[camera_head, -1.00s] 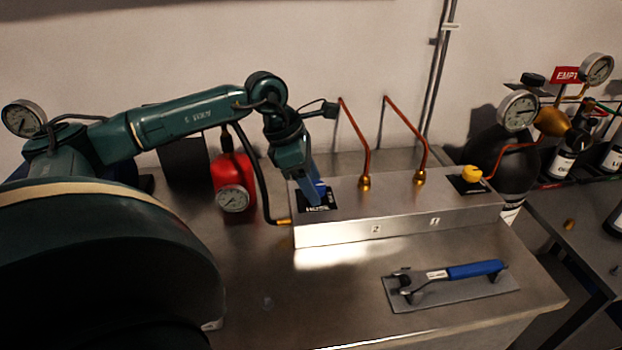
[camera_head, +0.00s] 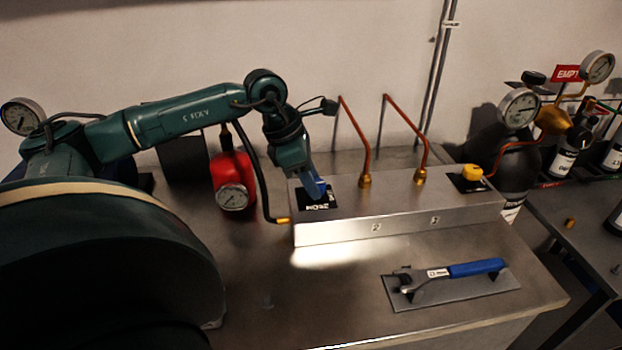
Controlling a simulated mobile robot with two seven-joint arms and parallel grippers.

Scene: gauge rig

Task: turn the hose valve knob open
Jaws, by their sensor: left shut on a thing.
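The hose valve knob is a small blue part (camera_head: 316,189) on top of the steel manifold box, at its left end. It stands on a black label plate (camera_head: 318,204) with white lettering. My left gripper (camera_head: 315,187) reaches down from above and is shut on this knob, hiding much of it. How far the knob is turned cannot be read. My right gripper is not in view.
A yellow knob (camera_head: 472,172) sits at the right end of the manifold box (camera_head: 395,208). A red cylinder (camera_head: 231,168) with a gauge stands left. A blue-handled wrench (camera_head: 465,270) lies in front on a grey plate.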

